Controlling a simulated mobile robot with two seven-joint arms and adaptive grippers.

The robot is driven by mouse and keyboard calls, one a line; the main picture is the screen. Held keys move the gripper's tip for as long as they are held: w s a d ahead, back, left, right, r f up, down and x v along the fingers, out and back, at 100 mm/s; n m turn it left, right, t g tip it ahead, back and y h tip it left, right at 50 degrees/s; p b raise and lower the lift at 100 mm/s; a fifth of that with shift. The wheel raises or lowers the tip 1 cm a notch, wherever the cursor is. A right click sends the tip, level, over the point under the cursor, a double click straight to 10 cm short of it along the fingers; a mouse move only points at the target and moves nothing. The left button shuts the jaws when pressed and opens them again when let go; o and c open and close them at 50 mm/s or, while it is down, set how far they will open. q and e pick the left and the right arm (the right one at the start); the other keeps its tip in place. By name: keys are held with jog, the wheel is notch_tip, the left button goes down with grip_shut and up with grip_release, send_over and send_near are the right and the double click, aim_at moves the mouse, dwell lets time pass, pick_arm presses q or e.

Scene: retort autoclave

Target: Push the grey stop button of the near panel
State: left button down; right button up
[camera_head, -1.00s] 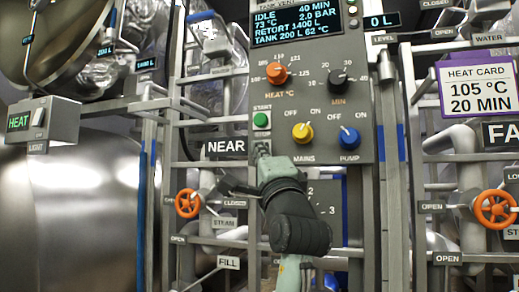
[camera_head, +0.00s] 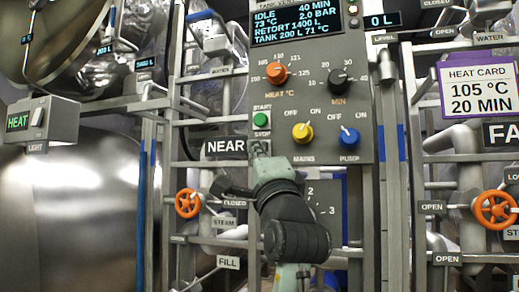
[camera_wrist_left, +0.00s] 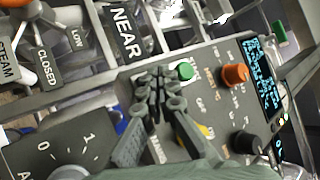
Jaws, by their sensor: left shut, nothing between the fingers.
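The near panel (camera_head: 355,110) is a grey upright box with a display, knobs and buttons. Its green start button (camera_head: 260,120) shows above the STOP label (camera_head: 262,132); the green button also shows in the left wrist view (camera_wrist_left: 185,70). The grey stop button itself is hidden behind my gripper. My left gripper (camera_head: 259,149) is shut and empty, its tips just below the STOP label at the panel's lower left. In the left wrist view the closed fingertips (camera_wrist_left: 157,82) lie beside the green button, close to the panel face; contact cannot be told. My right gripper is not in view.
The yellow mains knob (camera_head: 303,132) and blue pump knob (camera_head: 350,138) sit right of my gripper. The orange heat knob (camera_head: 277,72) is above. Orange valve wheels (camera_head: 188,203) and pipes surround the panel. The display (camera_head: 296,23) reads IDLE.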

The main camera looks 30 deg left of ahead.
pick_arm(q)
jog(key=s, duration=0.2)
jog(key=s+d+p, duration=0.1)
jog(key=s, duration=0.2)
jog(key=shift+d, duration=0.1)
dwell(1.0)
